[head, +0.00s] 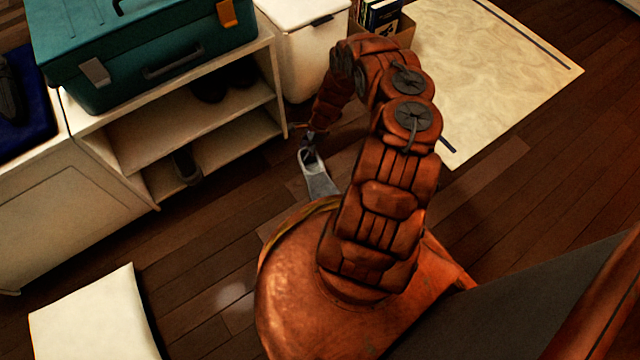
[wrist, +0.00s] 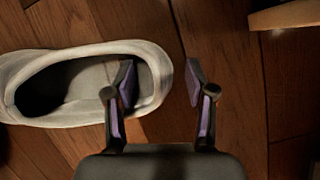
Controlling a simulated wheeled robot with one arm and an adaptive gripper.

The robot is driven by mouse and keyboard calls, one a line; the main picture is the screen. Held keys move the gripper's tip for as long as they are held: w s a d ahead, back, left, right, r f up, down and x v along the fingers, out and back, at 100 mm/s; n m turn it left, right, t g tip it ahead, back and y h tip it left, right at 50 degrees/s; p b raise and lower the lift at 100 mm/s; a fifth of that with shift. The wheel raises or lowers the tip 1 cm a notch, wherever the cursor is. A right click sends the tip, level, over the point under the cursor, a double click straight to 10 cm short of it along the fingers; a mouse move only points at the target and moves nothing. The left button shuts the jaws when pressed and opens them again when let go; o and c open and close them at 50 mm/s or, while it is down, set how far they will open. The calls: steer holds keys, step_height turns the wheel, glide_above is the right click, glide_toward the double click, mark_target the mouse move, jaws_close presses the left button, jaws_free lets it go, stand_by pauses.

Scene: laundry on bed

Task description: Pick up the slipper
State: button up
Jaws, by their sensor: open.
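The slipper (head: 318,178) is light grey and lies on the wooden floor in front of the shelf unit. It also shows in the wrist view (wrist: 75,118), with its dark opening facing up and one end at the right. My gripper (wrist: 158,82) is open. Its left finger is over the slipper's opening near that end, and its right finger is beyond the rim over bare floor. The rim lies between the two fingers. In the head view my gripper (head: 310,138) is just above the slipper and small; I cannot tell whether it touches.
A white shelf unit (head: 190,128) holds dark shoes and carries a teal toolbox (head: 150,50). A white bin (head: 305,50) and a box of books (head: 385,18) stand behind. A pale rug (head: 490,70) lies at right. A white panel (head: 90,318) is at lower left.

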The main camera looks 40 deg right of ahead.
jaws_close()
stand_by(0.3)
steer(key=shift+r, duration=0.1)
